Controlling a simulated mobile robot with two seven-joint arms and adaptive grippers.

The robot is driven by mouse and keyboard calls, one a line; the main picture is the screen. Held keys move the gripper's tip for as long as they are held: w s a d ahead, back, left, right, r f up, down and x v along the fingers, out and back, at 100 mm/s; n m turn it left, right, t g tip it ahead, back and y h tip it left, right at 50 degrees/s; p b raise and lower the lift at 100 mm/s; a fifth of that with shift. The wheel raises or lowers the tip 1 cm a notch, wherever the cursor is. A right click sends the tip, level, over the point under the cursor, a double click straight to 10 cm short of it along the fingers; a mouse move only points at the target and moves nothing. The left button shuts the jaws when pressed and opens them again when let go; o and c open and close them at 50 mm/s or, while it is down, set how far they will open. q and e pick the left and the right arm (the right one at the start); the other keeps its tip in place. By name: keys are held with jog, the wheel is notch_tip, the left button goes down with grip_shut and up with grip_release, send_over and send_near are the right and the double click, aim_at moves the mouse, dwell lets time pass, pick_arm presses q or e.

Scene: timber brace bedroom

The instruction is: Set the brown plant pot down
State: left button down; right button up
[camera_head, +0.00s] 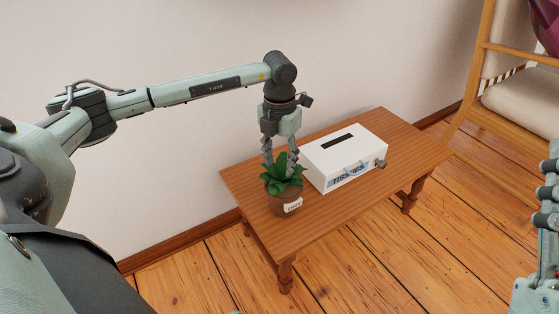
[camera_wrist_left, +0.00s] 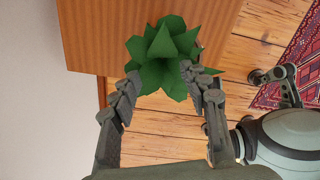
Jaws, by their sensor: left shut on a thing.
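The brown plant pot (camera_head: 279,206) has a white label and a leafy green plant (camera_head: 283,181). It appears upright, at the left end of the small wooden table (camera_head: 330,220); I cannot tell whether its base touches the top. My left gripper (camera_head: 279,166) points down over it, its fingers shut on the pot among the leaves. In the left wrist view the leaves (camera_wrist_left: 162,58) are between the fingers of the left gripper (camera_wrist_left: 158,84), over the table's edge, and they hide the pot. My right gripper (camera_head: 549,190) is partly cut off at the right edge.
A white box (camera_head: 345,158) with a dark slot on top and a knob stands on the table, right beside the plant. The table's near right part is clear. A cushioned wooden chair (camera_head: 520,100) stands at upper right. The wall is close behind the table.

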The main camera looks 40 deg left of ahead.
jog(key=shift+h, duration=0.3)
pick_arm(q)
jog(key=c, duration=0.8)
grip_release()
jog(key=shift+o, duration=0.2)
pick_arm(e)
jog(key=shift+s+r, duration=0.1)
pick_arm(q)
jog(key=shift+r, duration=0.15)
notch_tip(320, 180, up, 12)
jog(key=p, duration=0.2)
pick_arm(e)
jog(key=f+g, duration=0.1)
jog(key=w+a+f+g, duration=0.1)
jog(key=w+f+g, duration=0.1)
jog(key=shift+a+f, duration=0.25)
jog(key=shift+f, duration=0.1)
